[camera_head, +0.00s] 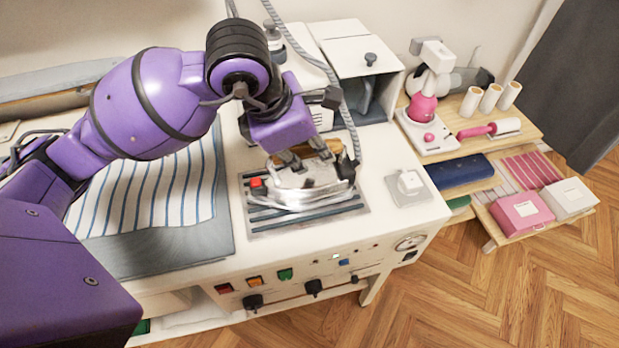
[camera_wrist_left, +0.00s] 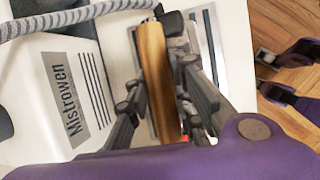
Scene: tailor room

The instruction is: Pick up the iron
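The iron (camera_head: 296,193) has a shiny silver body and a wooden handle. It sits on a grey, blue-striped rest plate (camera_head: 300,220) on the white ironing station. My left gripper (camera_head: 302,156) points down at the handle from above and partly covers it. In the left wrist view the wooden handle (camera_wrist_left: 156,75) runs between the two fingers of my left gripper (camera_wrist_left: 158,85). The fingers are close to its sides; whether they press on it is not clear. My right gripper (camera_wrist_left: 270,72) shows only at the right edge of the left wrist view, open and empty, above the floor.
A grey hose (camera_head: 335,85) hangs down beside the iron. A white machine (camera_head: 345,45) stands behind it. Striped cloth (camera_head: 155,195) lies to the left. A small white block (camera_head: 410,182) is to the right. The shelf farther right holds a pink-and-white device (camera_head: 425,105) and boxes.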

